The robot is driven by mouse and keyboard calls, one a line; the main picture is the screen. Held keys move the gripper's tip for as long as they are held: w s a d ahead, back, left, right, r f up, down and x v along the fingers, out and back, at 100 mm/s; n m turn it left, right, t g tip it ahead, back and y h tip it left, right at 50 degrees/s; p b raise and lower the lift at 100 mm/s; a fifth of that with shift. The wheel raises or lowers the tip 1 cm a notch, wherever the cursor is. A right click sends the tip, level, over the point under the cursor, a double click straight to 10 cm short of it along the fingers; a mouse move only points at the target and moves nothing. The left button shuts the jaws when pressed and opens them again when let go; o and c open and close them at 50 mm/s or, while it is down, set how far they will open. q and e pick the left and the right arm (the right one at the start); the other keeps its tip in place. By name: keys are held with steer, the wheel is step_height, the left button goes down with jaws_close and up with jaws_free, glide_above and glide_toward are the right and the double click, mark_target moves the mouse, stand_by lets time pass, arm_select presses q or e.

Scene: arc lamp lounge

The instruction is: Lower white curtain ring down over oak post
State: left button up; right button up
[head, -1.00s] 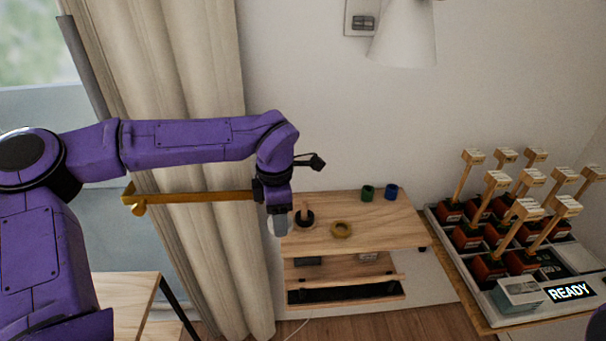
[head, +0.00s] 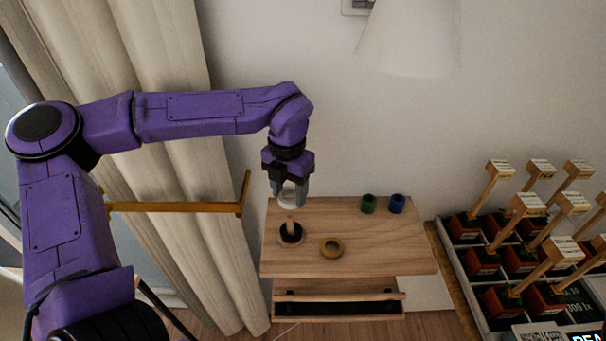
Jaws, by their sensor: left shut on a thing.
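My left gripper (head: 288,200) points down above the left part of the wooden shelf. It is shut on the white curtain ring (head: 288,197), which shows between its fingers. The oak post (head: 291,228) stands upright on the shelf just below the ring in the picture. A black ring (head: 291,237) sits around the post's base. The white ring appears above the post's top and apart from it. The exact alignment in depth is hard to tell. My right gripper is out of view.
A yellow ring (head: 332,248) lies on the shelf (head: 385,255) right of the post. Green (head: 368,204) and blue (head: 397,204) rings are at the back. A brass rod (head: 180,207) crosses the curtain (head: 160,100). A lamp shade (head: 408,40) hangs above. A tray of wooden-handled items (head: 450,235) is at right.

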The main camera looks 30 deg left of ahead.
mark_target(289, 216)
arm_select(q)
steer(key=shift+s+f+b, duration=0.15)
steer(key=shift+s+b, duration=0.25)
steer(key=shift+s, duration=0.05)
steer(key=shift+s+f, duration=0.15)
steer(key=shift+f, duration=0.05)
steer(key=shift+w+f+b, duration=0.2)
steer(key=shift+f+b, duration=0.35)
steer(key=shift+b, duration=0.05)
steer(key=shift+w+f+b, duration=0.15)
steer(key=shift+f+b, duration=0.4)
steer(key=shift+s+f+b, duration=0.15)
steer(key=shift+f+b, duration=0.5)
steer(key=shift+f, duration=0.1)
steer(key=shift+f+b, duration=0.55)
steer(key=shift+f, duration=0.65)
steer(key=o, duration=1.1)
